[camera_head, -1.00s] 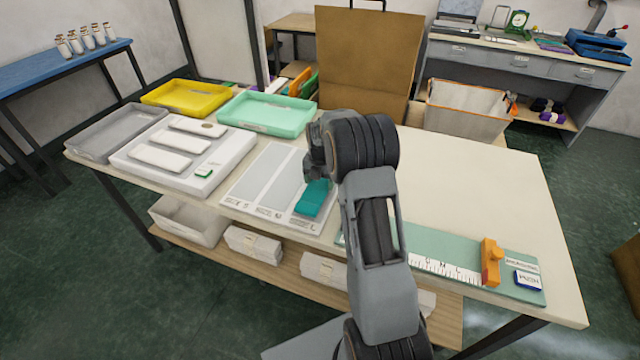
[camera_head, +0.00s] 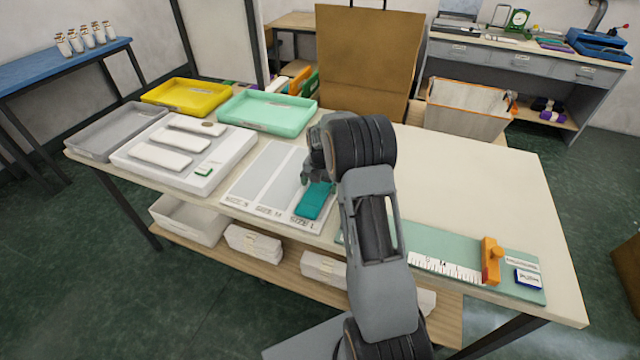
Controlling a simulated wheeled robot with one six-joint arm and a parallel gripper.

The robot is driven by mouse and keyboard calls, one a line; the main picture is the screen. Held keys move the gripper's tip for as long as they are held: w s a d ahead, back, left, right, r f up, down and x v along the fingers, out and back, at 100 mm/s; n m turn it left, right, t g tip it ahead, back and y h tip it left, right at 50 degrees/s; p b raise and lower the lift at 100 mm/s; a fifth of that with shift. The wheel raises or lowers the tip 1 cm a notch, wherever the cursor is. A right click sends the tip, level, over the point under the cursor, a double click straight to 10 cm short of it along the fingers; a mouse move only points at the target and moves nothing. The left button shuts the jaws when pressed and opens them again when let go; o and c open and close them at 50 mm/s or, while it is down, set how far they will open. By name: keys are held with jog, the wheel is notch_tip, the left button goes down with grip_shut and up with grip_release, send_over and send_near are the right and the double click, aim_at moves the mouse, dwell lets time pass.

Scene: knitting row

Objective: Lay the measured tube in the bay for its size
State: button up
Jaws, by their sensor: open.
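The teal tube (camera_head: 315,201) lies flat in the right-hand bay of the white sizing board (camera_head: 229,202), near that bay's front end. The board has three grey bays side by side. My wrist hides part of the fingers and the right back of the board. The measuring board (camera_head: 450,251), green with a white ruler and an orange stop (camera_head: 490,262), holds no tube in its visible part.
A white panel (camera_head: 213,178) with pale pads stands left of the sizing board. Grey (camera_head: 85,142), yellow (camera_head: 187,95) and mint (camera_head: 262,117) trays stand along the back left. The table top (camera_head: 480,180) right of my arm is clear.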

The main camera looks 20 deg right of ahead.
aim_at(320, 185)
jog(key=s+a+r+m, duration=0.2)
jog(key=r, duration=0.6)
jog(key=s+a+r+m, duration=0.1)
jog(key=s+r+m, duration=0.15)
jog(key=r, duration=0.55)
jog(key=s+a+m+t, duration=0.2)
jog(key=s+a+m, duration=0.2)
jog(key=s+m, duration=0.6)
jog(key=s+a+r+m+t, duration=0.1)
jog(key=s+a+m, duration=0.3)
jog(key=s+m, duration=0.7)
jog(key=shift+a+m+t, duration=0.25)
jog(key=shift+m+t, duration=0.15)
jog(key=shift+m, duration=0.35)
jog(key=shift+r, duration=0.1)
